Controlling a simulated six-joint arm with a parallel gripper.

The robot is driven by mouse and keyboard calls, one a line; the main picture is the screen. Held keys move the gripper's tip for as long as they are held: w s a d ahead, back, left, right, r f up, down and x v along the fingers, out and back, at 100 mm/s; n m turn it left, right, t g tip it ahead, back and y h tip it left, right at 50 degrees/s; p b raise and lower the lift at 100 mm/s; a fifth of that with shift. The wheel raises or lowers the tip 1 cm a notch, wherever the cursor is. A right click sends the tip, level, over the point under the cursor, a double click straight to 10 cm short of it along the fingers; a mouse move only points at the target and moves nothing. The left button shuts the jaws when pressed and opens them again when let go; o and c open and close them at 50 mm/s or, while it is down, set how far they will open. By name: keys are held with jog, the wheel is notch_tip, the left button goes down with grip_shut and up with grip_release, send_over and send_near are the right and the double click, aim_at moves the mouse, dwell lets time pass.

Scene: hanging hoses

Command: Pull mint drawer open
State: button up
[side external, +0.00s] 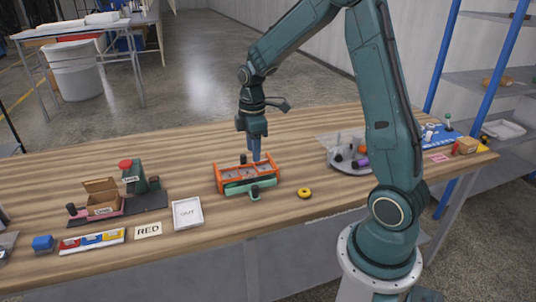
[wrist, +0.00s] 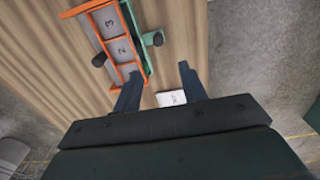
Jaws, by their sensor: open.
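The mint drawer (side external: 236,188) sits low along the front of an orange frame (side external: 220,180) on the table. A dark knob (side external: 255,191) stands on its front tab. In the wrist view the mint drawer (wrist: 132,36) shows along the right side of the frame, with its dark knob (wrist: 153,39) sticking out. I cannot tell how far out the drawer is. My gripper (side external: 256,157) points down above the back of the frame. In the wrist view its two fingers (wrist: 159,85) are spread apart with nothing between them, away from the drawer knob.
The frame's grey top panels carry the numbers 3 and 2. A yellow ring (side external: 304,193) lies right of the frame and a white OUT tray (side external: 187,214) left of it. A round grey tray (side external: 350,165) with small items stands farther right. Bare wood lies in front of the frame.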

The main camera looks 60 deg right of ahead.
aim_at(255, 186)
jog(key=shift+w+d+f, duration=0.1)
jog(key=shift+d+f, duration=0.15)
jog(key=shift+f, duration=0.2)
jog(key=shift+f, duration=0.1)
jog(key=shift+f, duration=6.8)
grip_shut()
